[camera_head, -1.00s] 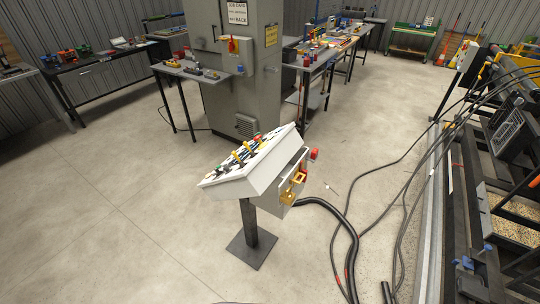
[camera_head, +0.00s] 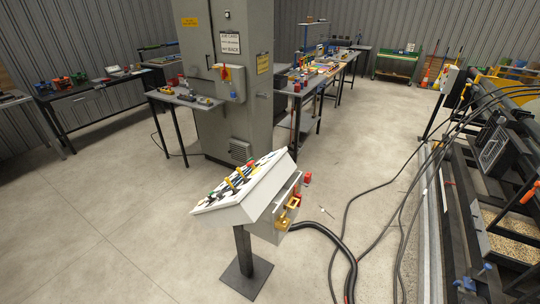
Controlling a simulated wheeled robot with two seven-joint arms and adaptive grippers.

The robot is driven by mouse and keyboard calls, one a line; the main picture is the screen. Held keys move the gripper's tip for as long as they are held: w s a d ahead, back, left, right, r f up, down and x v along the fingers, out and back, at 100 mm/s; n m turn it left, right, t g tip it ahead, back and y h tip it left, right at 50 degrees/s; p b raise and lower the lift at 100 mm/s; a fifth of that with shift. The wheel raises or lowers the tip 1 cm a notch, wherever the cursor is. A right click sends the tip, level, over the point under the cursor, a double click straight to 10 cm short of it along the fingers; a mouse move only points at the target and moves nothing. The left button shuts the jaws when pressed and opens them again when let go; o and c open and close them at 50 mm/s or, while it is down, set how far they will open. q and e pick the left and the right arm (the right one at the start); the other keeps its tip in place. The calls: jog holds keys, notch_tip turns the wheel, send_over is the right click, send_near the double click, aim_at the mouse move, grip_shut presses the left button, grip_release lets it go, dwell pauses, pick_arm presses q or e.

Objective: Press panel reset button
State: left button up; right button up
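A white control panel (camera_head: 250,197) with a sloped face stands on a dark pedestal (camera_head: 245,252) near the picture's middle. Its face carries yellow levers (camera_head: 233,182) and small red, green and dark controls, too small to tell apart. I cannot tell which one is the reset button. On the panel's right side are a red part (camera_head: 307,177) and a yellow-brass bracket (camera_head: 290,210). Neither of my grippers shows in the head view.
A grey cabinet (camera_head: 228,80) stands behind the panel, with workbenches (camera_head: 95,88) at the left and back. Black cables (camera_head: 345,235) lie on the floor to the panel's right, near a large machine (camera_head: 495,200). The floor at front left (camera_head: 110,230) is clear.

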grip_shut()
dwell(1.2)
